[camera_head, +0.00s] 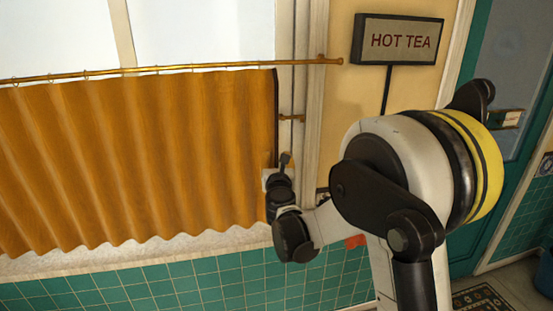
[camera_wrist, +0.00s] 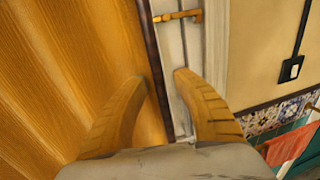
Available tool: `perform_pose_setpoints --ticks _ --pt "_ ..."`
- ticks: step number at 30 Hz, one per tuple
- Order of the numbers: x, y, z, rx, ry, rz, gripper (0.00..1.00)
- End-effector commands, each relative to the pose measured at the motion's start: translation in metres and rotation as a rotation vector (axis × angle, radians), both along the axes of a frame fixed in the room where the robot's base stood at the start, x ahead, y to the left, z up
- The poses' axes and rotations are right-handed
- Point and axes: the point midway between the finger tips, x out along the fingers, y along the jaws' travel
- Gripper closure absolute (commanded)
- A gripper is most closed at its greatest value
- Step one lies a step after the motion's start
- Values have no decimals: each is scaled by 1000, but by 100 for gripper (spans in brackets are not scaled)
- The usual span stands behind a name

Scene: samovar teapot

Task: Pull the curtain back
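The orange curtain (camera_head: 140,155) hangs in pleats from a brass rod (camera_head: 180,68) across the window. Its dark right edge (camera_head: 276,120) is near the window frame. My gripper (camera_head: 283,168) is beside the lower part of that edge; its fingers are hard to make out in the head view. In the wrist view my gripper (camera_wrist: 160,80) has its two yellowish fingers spread apart. The curtain (camera_wrist: 65,70) lies on the left, and its dark edge (camera_wrist: 153,65) runs through the gap between the fingers. Whether the fingers touch the cloth cannot be told.
A brass hook (camera_head: 291,118) sticks out of the frame right of the curtain; it also shows in the wrist view (camera_wrist: 180,16). Teal tiles (camera_head: 150,290) line the wall below. A green door (camera_head: 505,75) is at right.

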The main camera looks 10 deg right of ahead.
Motion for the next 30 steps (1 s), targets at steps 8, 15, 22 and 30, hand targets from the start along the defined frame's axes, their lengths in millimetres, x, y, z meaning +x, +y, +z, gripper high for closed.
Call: perform_pose_setpoints --ticks 8,15,22,30 --pt "0 0 0 0 0 0 79" --pt "0 0 0 1 0 0 100" --pt "0 14 0 1 0 3 100" --pt "0 80 -1 1 0 6 100"
